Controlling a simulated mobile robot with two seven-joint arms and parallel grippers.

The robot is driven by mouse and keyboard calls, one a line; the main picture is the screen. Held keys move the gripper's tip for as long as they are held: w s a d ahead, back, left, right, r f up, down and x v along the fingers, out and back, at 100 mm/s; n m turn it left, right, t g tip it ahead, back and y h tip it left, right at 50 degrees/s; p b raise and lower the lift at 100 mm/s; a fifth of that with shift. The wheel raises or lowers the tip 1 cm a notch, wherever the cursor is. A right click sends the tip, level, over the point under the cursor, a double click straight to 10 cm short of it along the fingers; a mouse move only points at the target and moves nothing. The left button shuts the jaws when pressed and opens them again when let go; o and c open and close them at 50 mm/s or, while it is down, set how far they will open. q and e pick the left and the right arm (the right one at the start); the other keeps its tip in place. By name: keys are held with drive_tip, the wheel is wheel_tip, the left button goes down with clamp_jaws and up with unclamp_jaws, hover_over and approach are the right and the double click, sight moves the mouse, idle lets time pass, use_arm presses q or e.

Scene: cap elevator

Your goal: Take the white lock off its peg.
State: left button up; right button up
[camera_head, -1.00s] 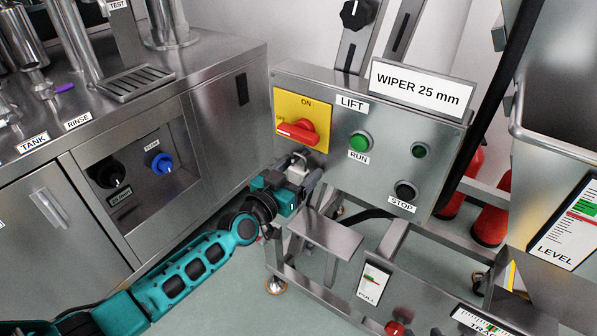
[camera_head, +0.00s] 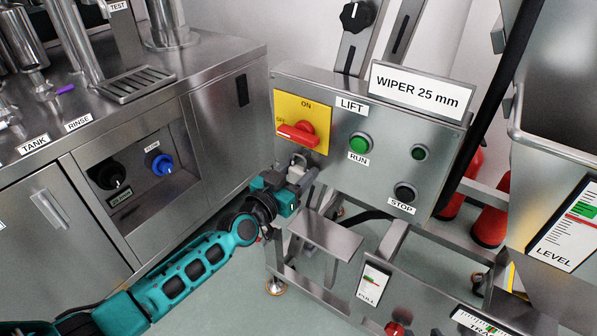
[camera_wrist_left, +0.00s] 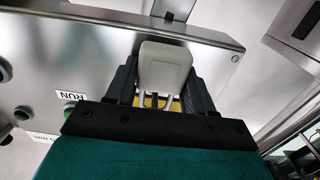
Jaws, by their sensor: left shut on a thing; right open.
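The white lock (camera_wrist_left: 165,68) is a pale block with a thin metal shackle, seen up close in the left wrist view. My left gripper (camera_wrist_left: 162,85) is shut on it, one dark finger on each side. In the head view, the lock (camera_head: 299,160) is small and partly hidden by the gripper (camera_head: 298,178), just below the yellow switch plate (camera_head: 286,107) with its red handle (camera_head: 298,133). The peg cannot be made out, so I cannot tell whether the shackle is still around it. My right gripper is not in view.
The steel control box (camera_head: 335,127) carries a green RUN button (camera_head: 359,144) and a dark STOP button (camera_head: 405,191) right of the gripper. A steel step (camera_head: 325,232) lies below it.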

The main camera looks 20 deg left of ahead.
use_arm(q)
drive_tip(key=shift+r, duration=0.4)
drive_tip(key=shift+s+a+p, duration=0.15)
drive_tip(key=shift+s+p, duration=0.25)
drive_tip(key=shift+p, duration=0.05)
drive_tip(key=p+v, duration=0.2)
drive_tip(key=v, duration=0.5)
drive_tip(key=shift+p, duration=0.3)
idle(0.5)
drive_tip(key=shift+s, duration=0.1)
